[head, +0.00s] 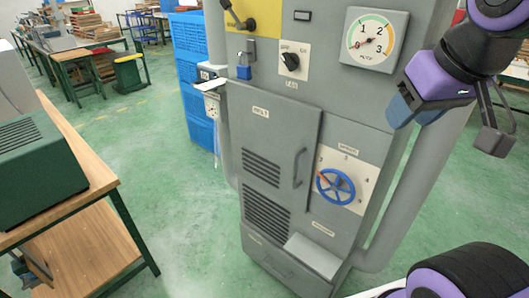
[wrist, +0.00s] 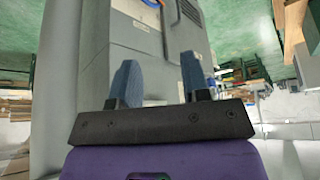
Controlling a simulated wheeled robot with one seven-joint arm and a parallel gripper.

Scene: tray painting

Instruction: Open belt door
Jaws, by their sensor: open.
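The belt door (head: 262,118) is a grey panel with a "BELT" label and louvred slots on the front of the grey machine. It looks shut, flush with the machine front. Its vertical bar handle (head: 299,167) is on the door's right side. My gripper (head: 400,108) is at the upper right in the head view, in front of the machine, apart from the handle and above and right of it. In the wrist view my gripper (wrist: 160,82) has its two blue fingers spread with nothing between them. The handle cannot be made out there.
A blue handwheel (head: 335,187) sits right of the door, below a round gauge (head: 376,38). A black knob (head: 290,62) and blue padlock (head: 244,71) are above the door. Blue crates (head: 197,85) stand behind left. A wooden workbench (head: 75,170) is at left; green floor between is clear.

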